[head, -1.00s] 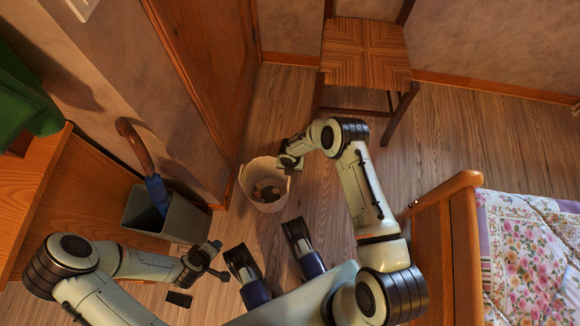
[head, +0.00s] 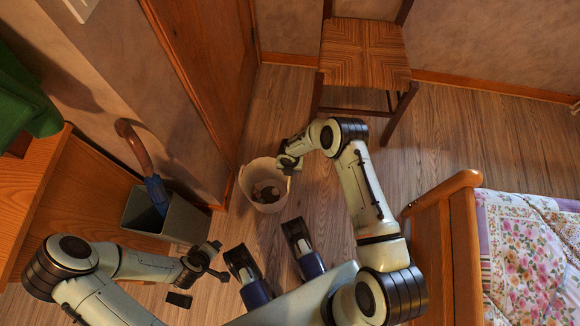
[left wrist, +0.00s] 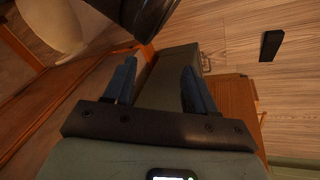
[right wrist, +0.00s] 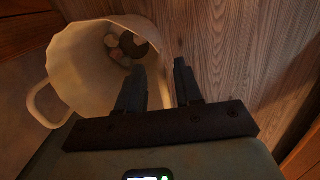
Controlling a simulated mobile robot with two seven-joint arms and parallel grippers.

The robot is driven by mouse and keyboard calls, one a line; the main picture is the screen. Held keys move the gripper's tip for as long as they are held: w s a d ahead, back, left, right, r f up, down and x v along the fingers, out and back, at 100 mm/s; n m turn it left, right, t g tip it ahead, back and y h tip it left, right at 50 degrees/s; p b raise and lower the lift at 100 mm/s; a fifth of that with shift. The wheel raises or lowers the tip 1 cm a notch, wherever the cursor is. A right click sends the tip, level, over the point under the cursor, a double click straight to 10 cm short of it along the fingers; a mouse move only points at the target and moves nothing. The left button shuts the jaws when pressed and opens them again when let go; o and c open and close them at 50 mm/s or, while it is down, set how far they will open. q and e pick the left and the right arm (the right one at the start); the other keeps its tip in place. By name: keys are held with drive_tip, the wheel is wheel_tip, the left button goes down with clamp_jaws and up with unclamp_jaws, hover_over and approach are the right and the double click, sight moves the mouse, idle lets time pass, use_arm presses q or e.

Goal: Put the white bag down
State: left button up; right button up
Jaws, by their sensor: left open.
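The white bag (head: 250,196), an open round container with a loop handle, is upright on or just above the wood floor. I cannot tell if its base touches the floor. Several small roundish things lie inside it. My right gripper (head: 287,160) is at the bag's right rim. In the right wrist view the bag (right wrist: 85,70) fills the upper left, and part of its rim or handle passes between my right fingers (right wrist: 160,75), which are close together. My left gripper (head: 213,258) is open and empty, low at the left, away from the bag.
A grey-green bin (head: 180,222) holding a long-handled item (head: 140,152) stands against the wooden cabinet. A chair (head: 365,55) stands behind the bag, a bed (head: 530,250) at the right. Open floor (head: 430,130) lies right of the bag.

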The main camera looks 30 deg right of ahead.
wheel_tip(320, 180, up, 10)
drive_tip(key=p, duration=0.3)
drive_tip(key=s+a+m+y, duration=0.4)
drive_tip(key=s+a+m, duration=0.3)
drive_tip(key=s+m, duration=0.6)
use_arm(q)
drive_tip(key=s+d+r+g, duration=0.1)
drive_tip(key=s+d+r, duration=0.1)
drive_tip(key=s+r, duration=0.1)
drive_tip(key=shift+s+d+r+h, duration=0.2)
drive_tip(key=shift+s+h, duration=0.2)
drive_tip(key=shift+s, duration=0.3)
use_arm(e)
drive_tip(key=s+d+r+m, duration=0.1)
drive_tip(key=s+m, duration=0.3)
drive_tip(key=m, duration=0.6)
drive_tip(key=s+d+m+t+h, duration=0.1)
drive_tip(key=s+m, duration=0.4)
drive_tip(key=m, duration=0.5)
drive_tip(key=shift+d+r+m, duration=0.25)
drive_tip(key=shift+r+m, duration=0.15)
